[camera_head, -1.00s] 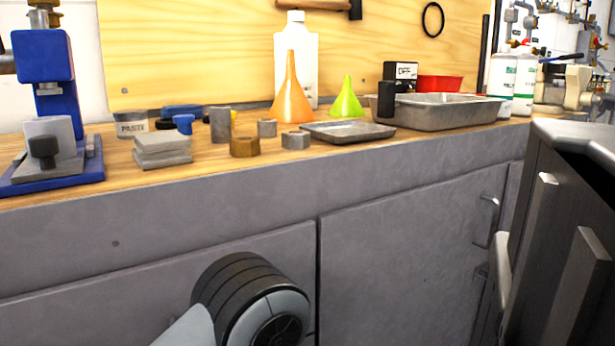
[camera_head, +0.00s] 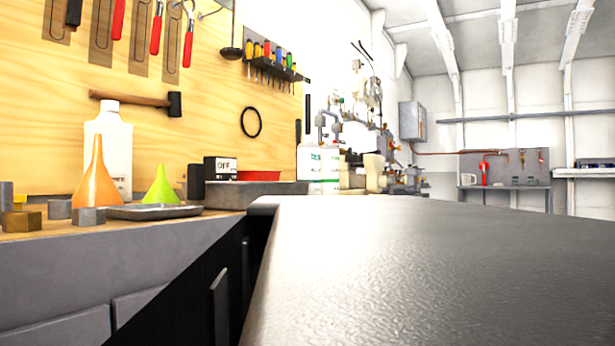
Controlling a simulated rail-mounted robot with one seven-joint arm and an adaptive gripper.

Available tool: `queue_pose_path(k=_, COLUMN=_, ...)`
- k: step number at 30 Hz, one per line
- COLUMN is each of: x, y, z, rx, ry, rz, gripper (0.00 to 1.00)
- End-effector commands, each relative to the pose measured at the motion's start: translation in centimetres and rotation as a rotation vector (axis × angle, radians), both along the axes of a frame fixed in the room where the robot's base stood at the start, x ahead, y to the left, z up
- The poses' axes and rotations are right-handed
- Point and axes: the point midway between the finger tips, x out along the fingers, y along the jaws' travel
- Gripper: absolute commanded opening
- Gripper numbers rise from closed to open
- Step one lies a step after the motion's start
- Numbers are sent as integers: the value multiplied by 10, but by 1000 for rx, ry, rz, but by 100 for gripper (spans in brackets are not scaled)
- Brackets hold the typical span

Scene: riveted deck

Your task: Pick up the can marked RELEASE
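I see no can on which RELEASE can be read. White containers with green labels (camera_head: 318,168) stand past the far end of the bench, and their text is too small to read. A tall white bottle (camera_head: 117,140) stands at the back of the bench behind an orange funnel (camera_head: 97,184). My gripper is not in view.
A broad grey metal top (camera_head: 430,265) of a dark cabinet (camera_head: 195,300) fills the foreground. On the wooden bench are a green funnel (camera_head: 160,187), a shallow tray (camera_head: 155,211), a deeper pan (camera_head: 255,192), a red bowl (camera_head: 258,175) and an OFF box (camera_head: 220,168).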

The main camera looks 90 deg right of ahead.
Motion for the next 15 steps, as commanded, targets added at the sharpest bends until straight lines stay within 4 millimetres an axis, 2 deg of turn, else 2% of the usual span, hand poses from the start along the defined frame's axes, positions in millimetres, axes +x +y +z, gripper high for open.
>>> queue_pose_path(k=9, x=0, y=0, z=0, rx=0, ry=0, rz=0, gripper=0)
queue_pose_path(k=15, x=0, y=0, z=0, rx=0, ry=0, rz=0, gripper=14)
